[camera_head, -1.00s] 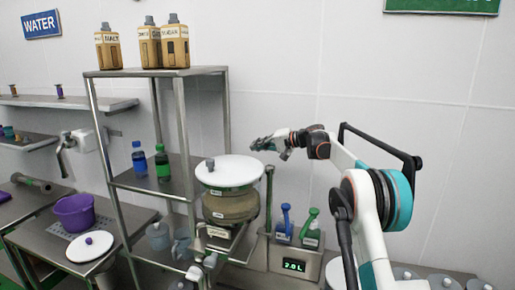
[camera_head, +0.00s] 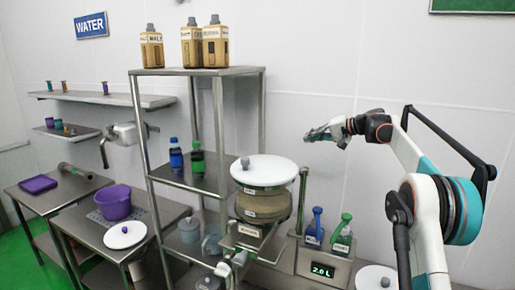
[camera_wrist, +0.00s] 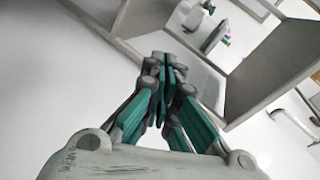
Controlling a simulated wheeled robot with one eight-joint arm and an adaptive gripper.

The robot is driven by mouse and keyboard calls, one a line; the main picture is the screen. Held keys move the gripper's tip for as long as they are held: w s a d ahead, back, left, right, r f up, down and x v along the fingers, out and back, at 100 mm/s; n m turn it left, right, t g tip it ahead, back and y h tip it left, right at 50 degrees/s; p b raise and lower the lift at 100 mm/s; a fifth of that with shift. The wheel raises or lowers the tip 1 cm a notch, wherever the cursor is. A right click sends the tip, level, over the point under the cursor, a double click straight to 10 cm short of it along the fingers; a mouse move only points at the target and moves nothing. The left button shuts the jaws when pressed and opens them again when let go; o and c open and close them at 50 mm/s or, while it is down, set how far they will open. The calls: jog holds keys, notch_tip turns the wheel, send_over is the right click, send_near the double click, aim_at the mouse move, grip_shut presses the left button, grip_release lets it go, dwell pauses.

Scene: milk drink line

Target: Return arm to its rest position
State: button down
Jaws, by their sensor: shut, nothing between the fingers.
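My gripper (camera_head: 312,136) hangs in the air right of the steel shelf rack, above and to the right of the white-lidded drum. My white and teal arm reaches in from the right side of the head view. In the wrist view my gripper (camera_wrist: 163,60) has its teal and grey fingers closed together, with nothing held. The steel rack shows tilted behind it in that view.
The steel rack (camera_head: 197,72) carries tan bottles on top and blue and green bottles (camera_head: 197,160) below. The white-lidded drum (camera_head: 264,170) stands beside it. A purple bowl (camera_head: 113,198) is at left.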

jog(key=s+a+r+g+h, duration=0.1)
jog(key=s+a+h, duration=0.15)
jog(key=s, duration=0.55)
jog(key=s+a+r+n+h, duration=0.1)
jog(key=s+a+r, duration=0.15)
jog(key=s, duration=0.45)
jog(key=s+a+r+g+h, duration=0.1)
jog(key=s+a, duration=0.3)
jog(key=s, duration=0.4)
jog(key=s+f+n+h, duration=0.15)
jog(key=s+f, duration=0.35)
jog(key=s, duration=0.7)
jog(key=s+f+h, duration=0.3)
jog(key=s+f, duration=0.2)
jog(key=s, duration=0.8)
jog(key=s+d+f+n+h+b, duration=0.1)
jog(key=s+d+f+h, duration=0.1)
jog(key=s+f, duration=0.95)
notch_tip(320, 180, down, 22)
jog(key=b, duration=2.3)
jog(key=shift+a+f+t, duration=0.15)
jog(key=shift+a+t, duration=0.05)
jog(key=shift+t, duration=0.2)
